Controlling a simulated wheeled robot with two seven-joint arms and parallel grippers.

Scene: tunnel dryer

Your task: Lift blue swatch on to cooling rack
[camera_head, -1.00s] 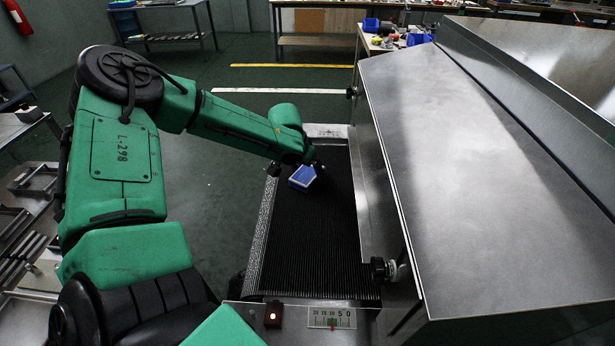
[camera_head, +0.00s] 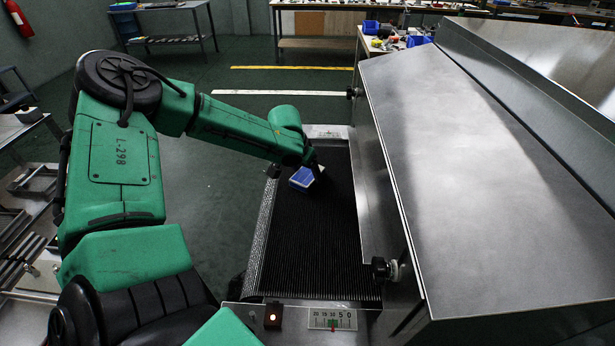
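The blue swatch (camera_head: 301,180), with a pale edge, lies on the dark ribbed belt (camera_head: 312,245) near its far end. My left gripper (camera_head: 296,170) is over the swatch. Its dark fingers show apart, one left of the swatch and one at its upper right, so it looks open. I cannot tell whether a finger touches the swatch. Metal racks with bars (camera_head: 22,235) stand at the left edge; I cannot tell for certain whether one is the cooling rack. My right gripper is not in view.
The large metal dryer hood (camera_head: 490,170) stands along the belt's right side, with a dark knob (camera_head: 380,268) low on it. A lit button (camera_head: 273,316) and a scale (camera_head: 332,319) are at the belt's near end. Open floor lies left of the belt.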

